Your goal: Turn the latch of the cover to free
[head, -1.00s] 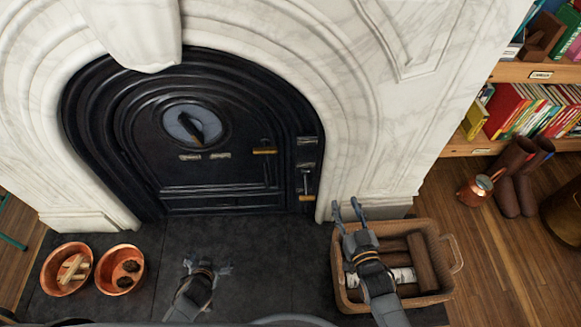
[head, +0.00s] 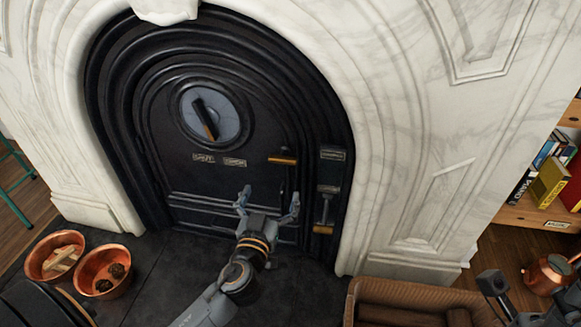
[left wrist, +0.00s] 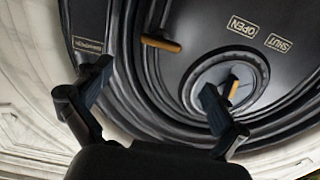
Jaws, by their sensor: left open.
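The black iron cover (head: 230,165) fills the arched fireplace opening. A short bar with an orange-brown grip (head: 283,160) lies level at its right side; it also shows in the left wrist view (left wrist: 160,43). A second lever with a similar grip (head: 323,228) hangs upright on the frame below. I cannot tell from the labels which is the latch. My left gripper (head: 269,199) is open and empty, apart from both levers, in front of the cover's lower right. Its spread fingers show in the left wrist view (left wrist: 154,80). Part of my right arm shows at the lower right; its jaws are unclear.
A round dial (head: 228,118) with a slanted knob sits above plates reading SHUT (head: 203,158) and OPEN (head: 235,162). Two copper bowls (head: 103,292) stand on the left. A wicker basket (head: 400,291) stands at the front right. The marble surround (head: 375,130) borders the cover.

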